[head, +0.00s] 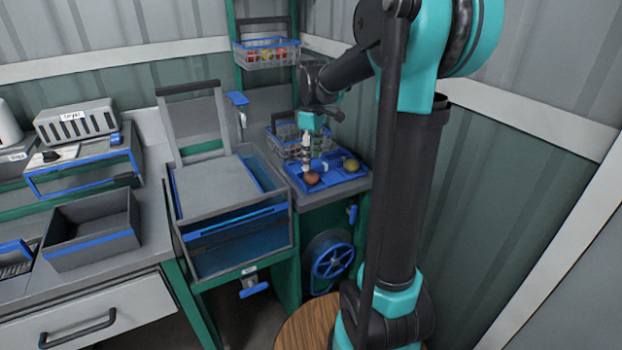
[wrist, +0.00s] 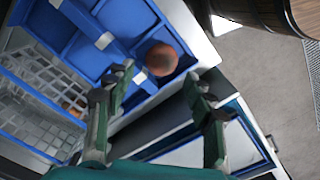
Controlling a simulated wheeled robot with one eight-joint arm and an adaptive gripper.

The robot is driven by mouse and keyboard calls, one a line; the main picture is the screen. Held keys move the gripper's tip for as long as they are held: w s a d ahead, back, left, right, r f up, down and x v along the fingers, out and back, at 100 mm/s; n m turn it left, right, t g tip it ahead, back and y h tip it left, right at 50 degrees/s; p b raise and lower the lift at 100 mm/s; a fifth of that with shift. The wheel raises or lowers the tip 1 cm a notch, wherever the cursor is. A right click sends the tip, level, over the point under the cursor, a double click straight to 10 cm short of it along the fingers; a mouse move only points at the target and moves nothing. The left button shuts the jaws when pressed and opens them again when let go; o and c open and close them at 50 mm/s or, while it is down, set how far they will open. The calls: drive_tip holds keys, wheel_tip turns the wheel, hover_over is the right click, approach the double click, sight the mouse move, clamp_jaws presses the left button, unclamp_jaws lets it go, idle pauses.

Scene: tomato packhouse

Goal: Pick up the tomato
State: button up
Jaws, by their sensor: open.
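A reddish tomato (head: 312,178) sits in the front part of a blue compartment tray (head: 333,181) on the grey bench. In the wrist view the tomato (wrist: 162,60) lies in one compartment of the blue tray (wrist: 118,20), just beyond the fingertips. My gripper (wrist: 158,82) is open, with its two fingers spread to either side below the tomato in the picture and nothing between them. In the head view my gripper (head: 307,150) hangs over the tray, close to the tomato; the exact gap cannot be told.
A yellowish-green fruit (head: 351,164) sits in the same tray, further right. A wire basket (head: 285,142) stands behind the tray, and another basket (head: 262,54) with fruit hangs above. The wall is close at the right.

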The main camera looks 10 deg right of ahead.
sight(312, 172)
drive_tip(key=shift+s+f, duration=0.15)
drive_tip(key=shift+f, duration=3.05)
drive_tip(key=shift+c, duration=0.5)
drive_tip(key=c, duration=0.5)
